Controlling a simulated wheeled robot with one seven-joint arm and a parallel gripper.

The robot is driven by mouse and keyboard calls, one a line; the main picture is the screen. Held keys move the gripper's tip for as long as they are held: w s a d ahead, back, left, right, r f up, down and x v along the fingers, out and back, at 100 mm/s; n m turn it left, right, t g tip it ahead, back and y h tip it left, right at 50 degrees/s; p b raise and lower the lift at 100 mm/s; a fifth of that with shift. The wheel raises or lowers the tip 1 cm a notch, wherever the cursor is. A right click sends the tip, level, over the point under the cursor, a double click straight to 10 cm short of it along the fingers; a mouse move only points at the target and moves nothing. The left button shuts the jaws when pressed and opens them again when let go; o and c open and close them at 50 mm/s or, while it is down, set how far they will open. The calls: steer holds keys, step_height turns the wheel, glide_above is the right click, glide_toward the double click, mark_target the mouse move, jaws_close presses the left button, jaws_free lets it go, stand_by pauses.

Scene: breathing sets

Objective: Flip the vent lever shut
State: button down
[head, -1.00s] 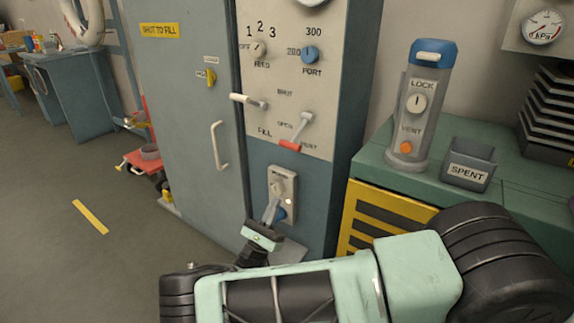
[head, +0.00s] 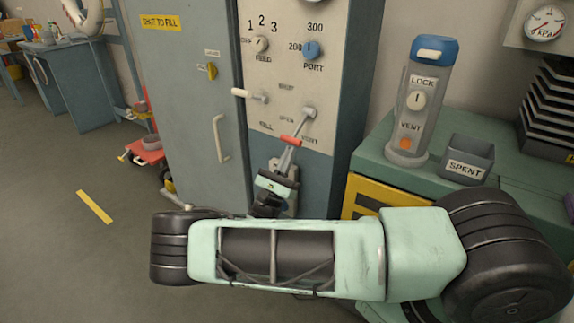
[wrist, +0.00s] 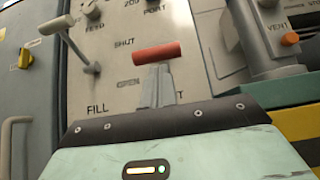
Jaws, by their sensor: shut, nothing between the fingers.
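The vent lever has a red crossbar handle (head: 291,140) on a grey arm that runs down and left from its pivot on the cabinet's pale panel (head: 282,75). Its handle sits low, on the side of the OPEN mark. The red handle (wrist: 157,53) spans the middle of the wrist view. My gripper (head: 287,157) is shut and empty, its fingertips pointing up just below the handle. In the wrist view the fingertips (wrist: 156,84) end at the handle's lower edge. I cannot tell whether they touch it.
The white-handled fill lever (head: 241,93) sticks out left of the vent lever. A door handle (head: 219,138) is farther left. A green bench at right holds a grey canister (head: 410,115) and a SPENT bin (head: 467,160). The floor at left is mostly clear.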

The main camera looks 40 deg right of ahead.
steer(key=shift+r, duration=0.1)
stand_by(0.3)
steer(key=shift+s+a+r+y+p, duration=0.1)
steer(key=shift+a+r+y+p, duration=0.3)
steer(key=shift+p, duration=0.5)
steer(key=shift+r, duration=0.15)
step_height(320, 180, up, 13)
steer(key=a+g+y+p, duration=0.1)
steer(key=g+y+p, duration=0.2)
steer(key=y+p, duration=0.6)
steer(key=shift+s+a+g+y+p, duration=0.3)
steer(key=shift+s+g+p, duration=0.1)
steer(key=shift+p, duration=6.15)
